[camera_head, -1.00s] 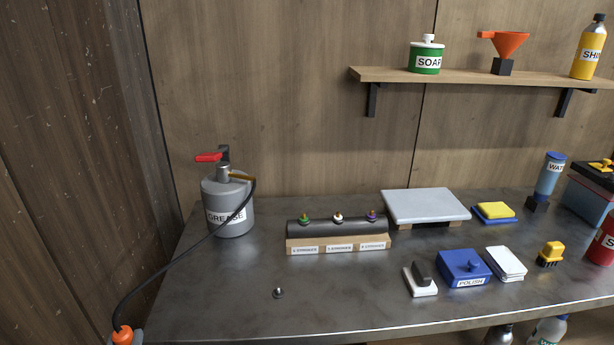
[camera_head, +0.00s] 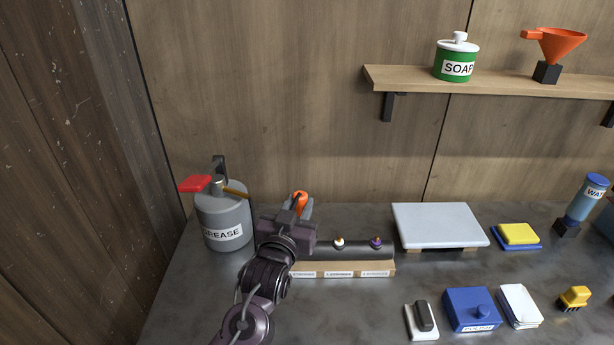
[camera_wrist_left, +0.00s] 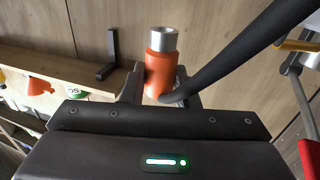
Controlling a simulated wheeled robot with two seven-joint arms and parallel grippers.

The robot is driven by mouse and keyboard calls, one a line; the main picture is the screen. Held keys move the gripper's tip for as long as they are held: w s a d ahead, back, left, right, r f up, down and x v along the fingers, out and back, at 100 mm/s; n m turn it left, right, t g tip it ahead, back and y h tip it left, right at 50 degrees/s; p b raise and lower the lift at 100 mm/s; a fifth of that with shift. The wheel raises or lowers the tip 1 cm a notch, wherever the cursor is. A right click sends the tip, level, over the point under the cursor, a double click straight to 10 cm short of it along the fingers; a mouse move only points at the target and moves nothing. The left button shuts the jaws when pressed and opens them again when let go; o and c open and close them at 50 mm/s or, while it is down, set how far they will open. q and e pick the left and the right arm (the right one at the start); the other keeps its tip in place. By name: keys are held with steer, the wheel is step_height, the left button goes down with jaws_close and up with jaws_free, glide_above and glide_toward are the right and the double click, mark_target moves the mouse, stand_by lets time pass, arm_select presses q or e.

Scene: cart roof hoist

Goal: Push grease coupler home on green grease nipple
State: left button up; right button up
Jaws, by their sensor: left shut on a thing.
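My left gripper (camera_head: 301,206) is shut on the orange grease coupler (camera_head: 299,199), at the left end of the dark bar (camera_head: 357,249) in the head view. The coupler also shows between the fingers in the left wrist view (camera_wrist_left: 160,70), with its silver end pointing away from the palm and the black hose (camera_wrist_left: 235,52) beside it. The green grease nipple is hidden behind my left gripper and arm, so I cannot tell whether the coupler touches it. The white nipple (camera_head: 338,243) and purple nipple (camera_head: 376,242) stand on the bar. My right gripper is not in view.
The grey grease can (camera_head: 222,217) with its red handle (camera_head: 195,184) stands just left of my arm. A labelled wooden block (camera_head: 345,269) carries the bar. A pale slab (camera_head: 438,224) lies to the right. A shelf (camera_head: 500,82) hangs above.

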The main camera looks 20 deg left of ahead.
arm_select(q)
steer(key=shift+w+r, duration=0.3)
steer(key=shift+w, duration=0.15)
steer(key=shift+s, duration=0.1)
steer(key=shift+s+r, duration=0.1)
steer(key=shift+s, duration=0.05)
steer(key=shift+p, duration=0.45)
steer(key=shift+f+b, duration=0.65)
steer(key=shift+f, duration=0.2)
steer(key=shift+f+b, duration=1.2)
steer(key=shift+f, duration=0.85)
steer(key=shift+p, duration=0.85)
